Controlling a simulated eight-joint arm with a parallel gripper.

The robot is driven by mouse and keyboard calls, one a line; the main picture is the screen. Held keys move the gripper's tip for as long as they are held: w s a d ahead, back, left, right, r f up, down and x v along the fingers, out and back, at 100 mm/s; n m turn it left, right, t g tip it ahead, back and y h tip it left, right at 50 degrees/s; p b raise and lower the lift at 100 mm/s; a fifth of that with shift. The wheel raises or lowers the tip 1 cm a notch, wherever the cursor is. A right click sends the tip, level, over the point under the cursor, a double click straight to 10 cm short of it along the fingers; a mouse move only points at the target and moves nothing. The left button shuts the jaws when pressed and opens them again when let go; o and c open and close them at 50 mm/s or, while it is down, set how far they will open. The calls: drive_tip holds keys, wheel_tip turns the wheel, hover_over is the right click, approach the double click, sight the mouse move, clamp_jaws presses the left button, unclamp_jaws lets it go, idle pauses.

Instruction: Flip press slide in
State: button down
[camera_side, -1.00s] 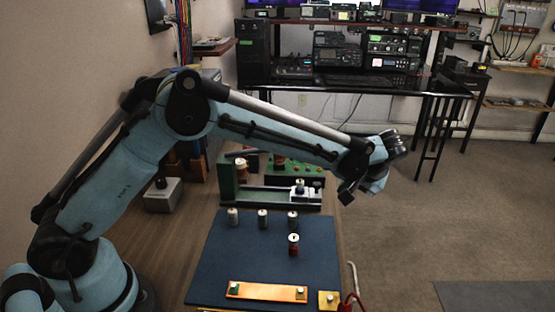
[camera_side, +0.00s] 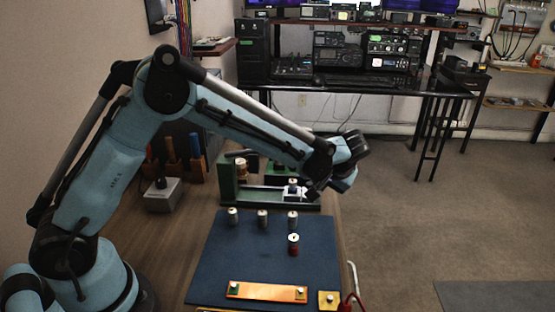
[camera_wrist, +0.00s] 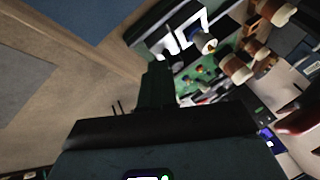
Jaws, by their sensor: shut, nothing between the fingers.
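A dark green fixture (camera_side: 228,182) stands behind the blue mat in the side view. It has a long low bed with a pale slide (camera_side: 272,188) that carries a small metal-topped knob (camera_side: 292,184). My gripper (camera_side: 316,190) is shut and empty, beside the fixture's right end and close to the knob; I cannot tell whether they touch. In the wrist view my shut gripper (camera_wrist: 158,85) points toward the fixture, and the white slide (camera_wrist: 182,38) and its knob (camera_wrist: 205,43) show just beyond the fingers. My arm partly hides the green board behind the fixture.
Several small knobs, including a red-brown one (camera_side: 293,244), stand on the blue mat (camera_side: 215,265). An orange bar (camera_side: 265,292) and a yellow block (camera_side: 328,299) lie at its front. A grey box (camera_side: 163,195) stands left of the fixture.

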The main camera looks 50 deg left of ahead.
sight(292, 187)
drive_tip(key=s+a, duration=0.4)
drive_tip(key=shift+s+a, duration=0.1)
drive_tip(key=shift+w+d+r, duration=0.1)
drive_tip(key=shift+w+d, duration=0.1)
drive_tip(key=shift+d, duration=0.35)
drive_tip(key=d, duration=0.2)
drive_tip(key=w+d, duration=0.1)
drive_tip(key=shift+r, duration=0.25)
drive_tip(key=v, duration=1)
drive_tip(key=shift+a, duration=0.2)
drive_tip(key=shift+s, duration=0.15)
